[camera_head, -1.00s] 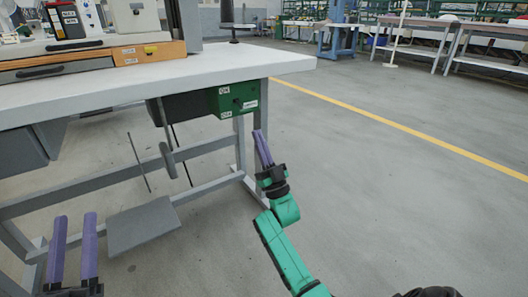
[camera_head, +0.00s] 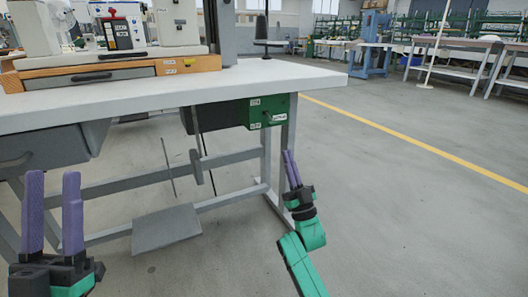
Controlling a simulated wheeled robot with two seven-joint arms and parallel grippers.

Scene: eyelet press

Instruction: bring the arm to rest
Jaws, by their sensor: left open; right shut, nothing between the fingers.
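My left gripper (camera_head: 53,182) is at the lower left, in front of the table frame. Its two purple fingers point up and stand apart, with nothing between them. My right gripper (camera_head: 288,153) is in the middle of the view, by the right end of the table (camera_head: 150,101) and below its top. Its purple fingers are together and hold nothing. The green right arm (camera_head: 298,262) reaches up from the bottom edge. Both grippers appear clear of the table.
A green control box (camera_head: 268,111) hangs under the tabletop, close above the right gripper. A grey pedal plate (camera_head: 166,228) is low between the grippers. A wooden drawer unit (camera_head: 185,66) and machines stand on the table. Open floor (camera_head: 420,210) lies to the right.

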